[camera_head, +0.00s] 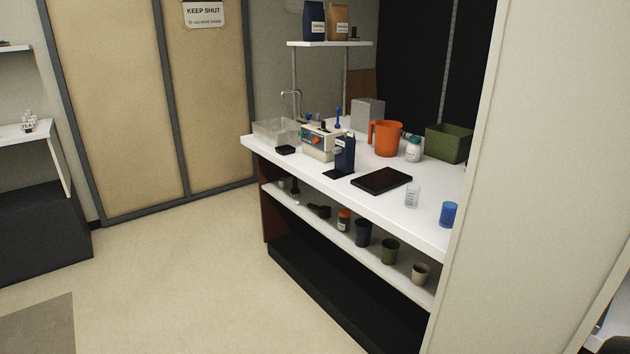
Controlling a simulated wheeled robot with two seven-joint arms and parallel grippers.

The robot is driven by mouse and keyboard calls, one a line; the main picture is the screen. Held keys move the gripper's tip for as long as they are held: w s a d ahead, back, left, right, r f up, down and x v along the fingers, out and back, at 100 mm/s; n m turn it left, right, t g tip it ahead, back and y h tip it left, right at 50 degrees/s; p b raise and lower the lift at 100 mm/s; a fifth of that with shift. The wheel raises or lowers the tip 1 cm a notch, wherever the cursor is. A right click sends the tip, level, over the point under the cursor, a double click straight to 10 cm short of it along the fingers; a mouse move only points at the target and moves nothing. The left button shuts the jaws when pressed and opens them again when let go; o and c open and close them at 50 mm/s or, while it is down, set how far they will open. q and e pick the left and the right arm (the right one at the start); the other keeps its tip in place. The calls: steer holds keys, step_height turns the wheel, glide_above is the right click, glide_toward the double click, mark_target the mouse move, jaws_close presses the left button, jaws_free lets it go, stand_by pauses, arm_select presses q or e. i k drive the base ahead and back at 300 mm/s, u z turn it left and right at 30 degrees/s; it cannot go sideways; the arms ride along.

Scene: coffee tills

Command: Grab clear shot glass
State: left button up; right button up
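A clear shot glass (412,196) stands upright on the white counter (425,226), close to its front edge. It is between a black tablet-like slab (382,181) on its left and a blue cup (449,214) on its right. Nothing touches it that I can see. Neither of my grippers shows in the head view.
An orange jug (386,138), a white jar (413,150) and a green bin (447,143) stand farther back. A lower shelf (335,228) holds several cups. A pale wall (535,180) cuts off the counter's right side. The floor (190,265) in front is clear.

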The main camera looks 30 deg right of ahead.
mark_target(412, 192)
steer(key=z, duration=0.15)
steer(key=i, duration=1.35)
steer(key=z, duration=0.75)
